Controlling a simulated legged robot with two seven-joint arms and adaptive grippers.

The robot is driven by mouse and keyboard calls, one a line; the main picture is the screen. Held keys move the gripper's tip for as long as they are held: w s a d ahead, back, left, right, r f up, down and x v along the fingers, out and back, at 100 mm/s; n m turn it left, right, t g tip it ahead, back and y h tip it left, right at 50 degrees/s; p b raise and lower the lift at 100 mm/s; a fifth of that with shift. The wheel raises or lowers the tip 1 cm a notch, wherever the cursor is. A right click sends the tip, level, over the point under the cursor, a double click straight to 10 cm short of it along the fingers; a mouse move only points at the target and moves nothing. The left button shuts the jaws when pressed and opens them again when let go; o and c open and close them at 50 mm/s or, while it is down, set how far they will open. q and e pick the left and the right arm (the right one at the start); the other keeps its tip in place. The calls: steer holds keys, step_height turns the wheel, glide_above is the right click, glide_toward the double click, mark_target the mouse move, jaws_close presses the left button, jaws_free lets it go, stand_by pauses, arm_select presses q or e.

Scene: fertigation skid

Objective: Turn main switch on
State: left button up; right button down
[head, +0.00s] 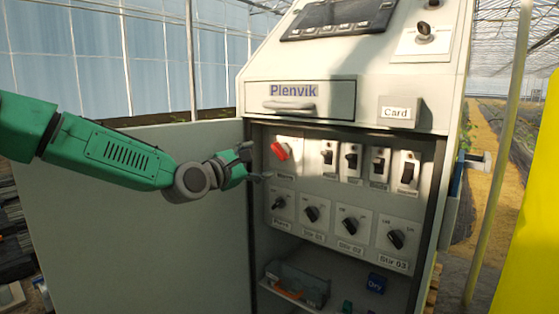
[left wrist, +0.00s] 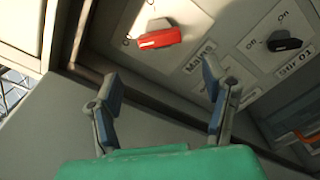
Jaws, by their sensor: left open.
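The main switch is a red rotary knob (head: 280,151) at the upper left of the open cabinet's switch panel. In the left wrist view the red knob (left wrist: 158,38) sits on a pale plate above a label that seems to read "Mains". My left gripper (head: 257,163) is open and empty, just left of the knob in the head view. In the left wrist view its two fingers (left wrist: 160,78) are spread apart, with the knob beyond the tips and no contact visible. My right gripper is in neither view.
Several black breaker switches (head: 351,158) stand right of the red knob, with black rotary knobs (head: 350,226) below. The open cabinet door (head: 150,215) spreads to the left, behind my left arm. A low shelf (head: 295,292) holds small items. A drawer handle (head: 289,105) juts out above.

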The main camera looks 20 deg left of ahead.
mark_target(277, 154)
arm_select(q)
steer(key=x, duration=0.4)
steer(key=d+b+x, duration=0.1)
steer(key=x, duration=0.2)
steer(key=shift+w+d, duration=0.15)
steer(key=shift+d, duration=0.05)
steer(key=shift+w+a, duration=0.1)
steer(key=shift+a, duration=0.45)
steer(key=shift+d, duration=0.1)
steer(key=c, duration=1.2)
steer(key=shift+o, duration=0.2)
steer(key=shift+d+r, duration=0.1)
steer(key=shift+d, duration=0.05)
